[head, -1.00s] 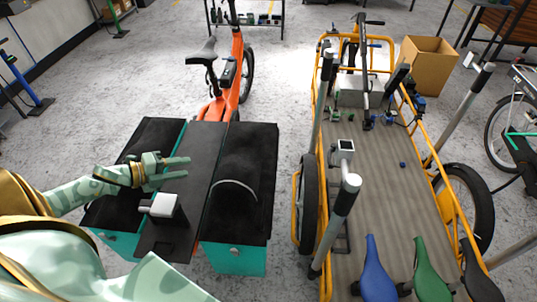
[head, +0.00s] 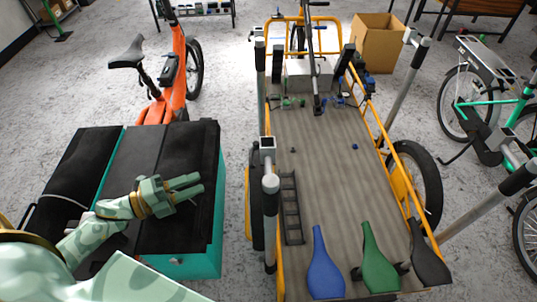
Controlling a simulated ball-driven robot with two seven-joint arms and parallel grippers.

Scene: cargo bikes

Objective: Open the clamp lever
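My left gripper (head: 200,185) is over the black top of the teal cargo box at lower left. Its two fingers point right, with a gap between them and nothing visible in it. I cannot make out a clamp lever for certain. A grey upright post (head: 270,215) with a pale rounded cap stands at the left edge of the cargo bike bed, right of the gripper and apart from it. A square-headed fitting (head: 267,146) shows just behind the post. My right gripper is not in view.
The cargo bed (head: 325,190) holds a blue saddle (head: 324,265), a green saddle (head: 379,262), a black saddle (head: 428,258) and a black rack (head: 291,208). An orange bike (head: 172,75) stands behind the teal box (head: 205,262). A cardboard box (head: 384,43) is at the back. Floor shows between box and cargo bike.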

